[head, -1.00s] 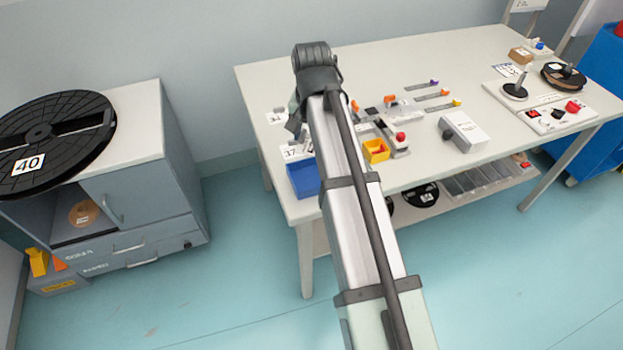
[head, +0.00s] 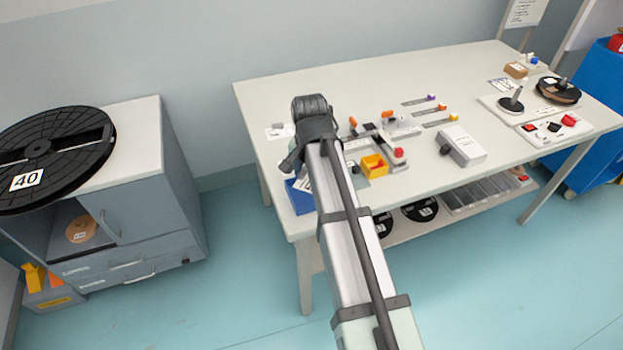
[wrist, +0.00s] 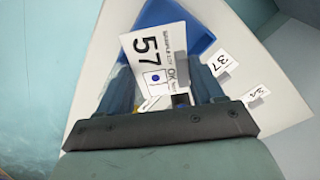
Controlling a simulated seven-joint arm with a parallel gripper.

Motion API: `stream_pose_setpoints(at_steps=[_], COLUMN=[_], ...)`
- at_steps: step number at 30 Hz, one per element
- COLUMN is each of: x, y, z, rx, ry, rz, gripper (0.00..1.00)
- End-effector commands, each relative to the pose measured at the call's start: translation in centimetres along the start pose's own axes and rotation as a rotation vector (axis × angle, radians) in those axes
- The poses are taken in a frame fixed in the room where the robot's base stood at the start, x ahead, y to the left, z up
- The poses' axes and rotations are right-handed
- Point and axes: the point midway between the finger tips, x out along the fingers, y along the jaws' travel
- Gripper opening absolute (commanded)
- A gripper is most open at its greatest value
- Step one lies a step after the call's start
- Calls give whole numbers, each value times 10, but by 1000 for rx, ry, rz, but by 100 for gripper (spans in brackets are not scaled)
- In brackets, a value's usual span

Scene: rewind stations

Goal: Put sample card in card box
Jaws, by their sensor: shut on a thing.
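My gripper (wrist: 165,90) is shut on the sample card (wrist: 152,50), a white card marked 57 with a blue dot. The card stands out beyond the fingertips in the wrist view. The blue card box (wrist: 197,28) lies just past it, and the card covers part of the box in that view. In the head view the blue box (head: 298,201) is at the table's near left corner. My gripper (head: 291,165) is above or beside it, and a white piece of the card (head: 303,180) shows against it. I cannot tell whether the card is inside the box.
Cards marked 37 (wrist: 217,64) and 34 (wrist: 256,92) stand on the table beside the box. The table's left edge is close to the box.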

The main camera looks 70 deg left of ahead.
Motion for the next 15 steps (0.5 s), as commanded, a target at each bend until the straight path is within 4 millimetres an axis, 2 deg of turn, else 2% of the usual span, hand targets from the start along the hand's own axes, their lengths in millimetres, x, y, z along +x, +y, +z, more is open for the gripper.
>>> stream_pose_setpoints(at_steps=[7,15], x=[28,30], y=[1,1], z=[4,4], rx=[0,0], ry=[-1,0], rz=[1,0], gripper=[34,34])
